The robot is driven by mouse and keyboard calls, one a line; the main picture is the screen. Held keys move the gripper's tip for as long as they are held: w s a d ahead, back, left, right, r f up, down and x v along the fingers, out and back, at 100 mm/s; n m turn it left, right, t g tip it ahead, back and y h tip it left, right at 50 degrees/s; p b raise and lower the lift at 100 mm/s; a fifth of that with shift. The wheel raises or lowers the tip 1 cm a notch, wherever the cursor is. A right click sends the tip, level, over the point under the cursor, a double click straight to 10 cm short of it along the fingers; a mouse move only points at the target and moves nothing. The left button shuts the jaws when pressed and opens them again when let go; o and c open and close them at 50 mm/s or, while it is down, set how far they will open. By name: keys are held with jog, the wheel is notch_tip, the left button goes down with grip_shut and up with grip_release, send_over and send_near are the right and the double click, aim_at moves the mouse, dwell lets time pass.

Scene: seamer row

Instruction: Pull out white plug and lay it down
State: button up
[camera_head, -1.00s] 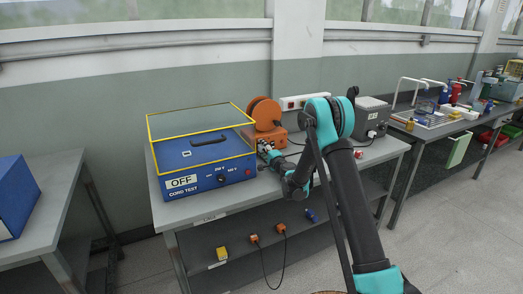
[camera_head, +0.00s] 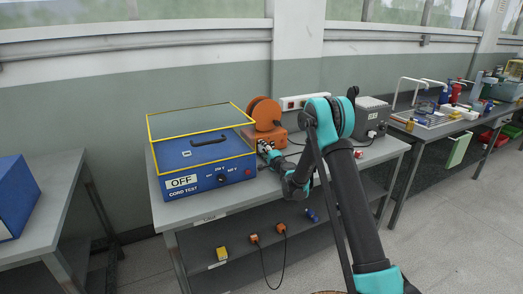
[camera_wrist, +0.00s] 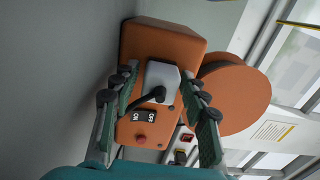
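The white plug (camera_wrist: 164,76) sits against the front of an orange box (camera_wrist: 165,42) in the wrist view, with a black cord curving from it. My gripper (camera_wrist: 159,83) is open, with one finger on each side of the plug. A gap shows between each finger and the plug. In the head view my gripper (camera_head: 266,149) is at the orange box (camera_head: 272,138), just right of the blue cord tester; the plug is hidden there by the gripper and arm.
An orange reel (camera_wrist: 236,92) stands beside the orange box. The blue cord tester (camera_head: 207,178) with a yellow-edged clear lid is close on the left. A white power strip (camera_head: 301,101) and grey box (camera_head: 371,117) lie behind and right. Bench (camera_head: 215,209) front is narrow.

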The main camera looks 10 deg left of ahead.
aim_at(263, 149)
grip_shut()
jog(key=shift+v, duration=3)
